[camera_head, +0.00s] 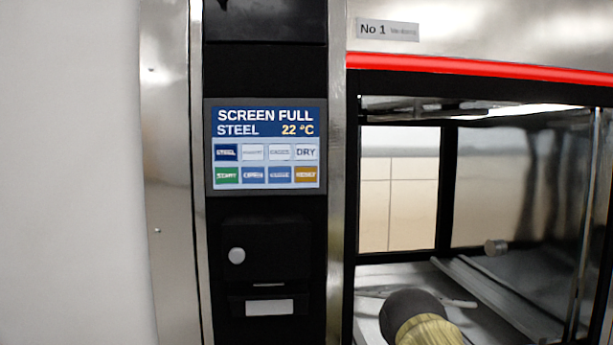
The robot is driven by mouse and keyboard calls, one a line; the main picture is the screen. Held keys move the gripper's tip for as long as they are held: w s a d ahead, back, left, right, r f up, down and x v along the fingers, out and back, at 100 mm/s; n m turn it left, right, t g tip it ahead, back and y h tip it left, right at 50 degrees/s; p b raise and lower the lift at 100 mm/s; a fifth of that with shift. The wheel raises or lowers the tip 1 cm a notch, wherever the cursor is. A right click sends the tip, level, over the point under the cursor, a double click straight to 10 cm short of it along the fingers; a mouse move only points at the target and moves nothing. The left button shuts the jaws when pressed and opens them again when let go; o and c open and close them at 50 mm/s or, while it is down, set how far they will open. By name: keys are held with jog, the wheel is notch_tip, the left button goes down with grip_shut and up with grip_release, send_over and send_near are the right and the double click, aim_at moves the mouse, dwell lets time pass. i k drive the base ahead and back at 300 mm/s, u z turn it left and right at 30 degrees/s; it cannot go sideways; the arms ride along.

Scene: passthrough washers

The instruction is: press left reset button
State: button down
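The control screen (266,147) is set in a black column left of the washer opening. It reads "SCREEN FULL", "STEEL" and "22 °C". Its buttons are in two rows. The orange button (305,174) at the lower right end seems to read "RESET", though the lettering is small. It is the only such button in view. No gripper fingers show, and nothing covers the screen.
Right of the screen is the open, glass-walled chamber with metal rails (490,290), under a red strip (480,68) and a "No 1" label (387,29). A rounded black and yellow object (418,318) shows at the bottom.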

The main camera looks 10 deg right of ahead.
aim_at(303, 174)
jog(key=z, duration=1.65)
jog(key=k, duration=0.8)
jog(key=u, duration=1.6)
